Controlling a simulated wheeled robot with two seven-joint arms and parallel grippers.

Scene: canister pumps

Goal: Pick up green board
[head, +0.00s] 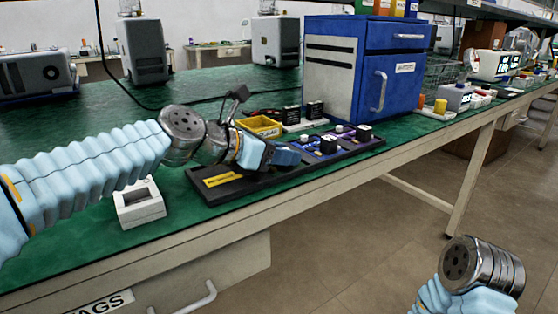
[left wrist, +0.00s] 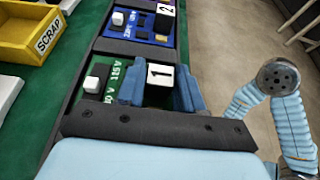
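The green board (left wrist: 108,88) shows in the left wrist view, printed with voltage marks and carrying a white rocker-like piece and a black block with a white face marked 1 (left wrist: 160,76). It sits in the dark tray (head: 220,187); in the head view my left gripper hides most of it. My left gripper (head: 282,157) is down at the tray, its blue fingers (left wrist: 160,92) on either side of block 1. The gaps beside the block look very small; whether both fingers press on it is unclear. My right arm's end shows low at the right, without its fingers.
A blue board with block 2 (left wrist: 164,18) lies beyond the green one, with another block (head: 364,132) farther along the tray. A yellow SCRAP bin (left wrist: 30,32) is beside the tray. A blue cabinet (head: 345,75) stands behind; a white holder (head: 140,208) is near the bench edge.

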